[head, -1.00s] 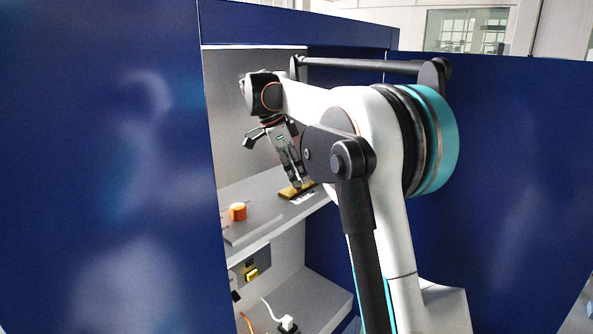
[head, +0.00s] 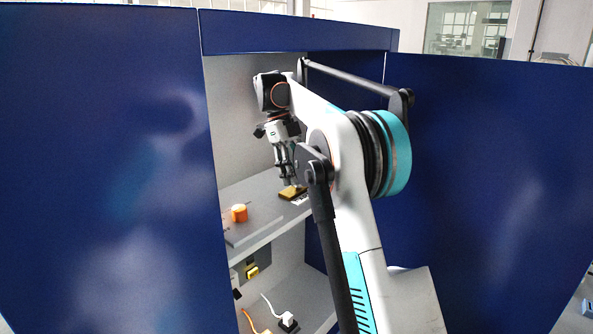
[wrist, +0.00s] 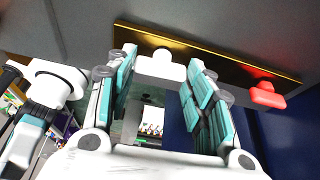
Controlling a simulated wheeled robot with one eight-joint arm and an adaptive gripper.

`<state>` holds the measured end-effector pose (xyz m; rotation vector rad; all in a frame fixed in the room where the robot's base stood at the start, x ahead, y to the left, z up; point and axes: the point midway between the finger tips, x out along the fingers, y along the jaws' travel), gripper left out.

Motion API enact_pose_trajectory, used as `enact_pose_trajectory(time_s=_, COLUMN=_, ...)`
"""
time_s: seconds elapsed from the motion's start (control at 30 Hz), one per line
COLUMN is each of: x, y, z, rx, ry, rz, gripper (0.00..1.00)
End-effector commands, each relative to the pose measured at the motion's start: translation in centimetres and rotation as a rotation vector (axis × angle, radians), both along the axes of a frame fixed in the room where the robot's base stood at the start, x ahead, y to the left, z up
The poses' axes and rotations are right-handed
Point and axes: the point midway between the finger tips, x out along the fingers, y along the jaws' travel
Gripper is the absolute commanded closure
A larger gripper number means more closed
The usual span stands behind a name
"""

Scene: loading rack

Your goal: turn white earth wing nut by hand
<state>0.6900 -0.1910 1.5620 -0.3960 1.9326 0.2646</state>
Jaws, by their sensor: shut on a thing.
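The white wing nut (wrist: 160,66) sits on a brass bar (wrist: 232,64) in the wrist view. My gripper (wrist: 163,60) has its teal-padded fingers on either side of the white wing nut and is shut on it. A red wing nut (wrist: 268,94) is farther right along the same bar, clear of the fingers. In the head view my gripper (head: 290,184) points down at the brass bar (head: 293,193) on the shelf; the white nut is too small or hidden to make out there.
The blue cabinet (head: 110,180) has an open bay with a grey shelf (head: 262,200). An orange knob (head: 239,213) stands on the shelf left of the bar. Below are a yellow switch (head: 252,272) and a white plug with its cable (head: 287,319). Cabinet walls stand close on both sides.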

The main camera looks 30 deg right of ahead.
Motion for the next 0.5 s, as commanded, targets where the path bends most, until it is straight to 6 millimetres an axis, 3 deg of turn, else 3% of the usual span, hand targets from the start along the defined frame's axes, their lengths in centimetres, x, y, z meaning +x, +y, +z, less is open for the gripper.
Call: enact_pose_trajectory(time_s=0.5, x=0.03, y=-0.06, z=0.17, rx=-0.001, ry=-0.002, rz=-0.072, gripper=0.76)
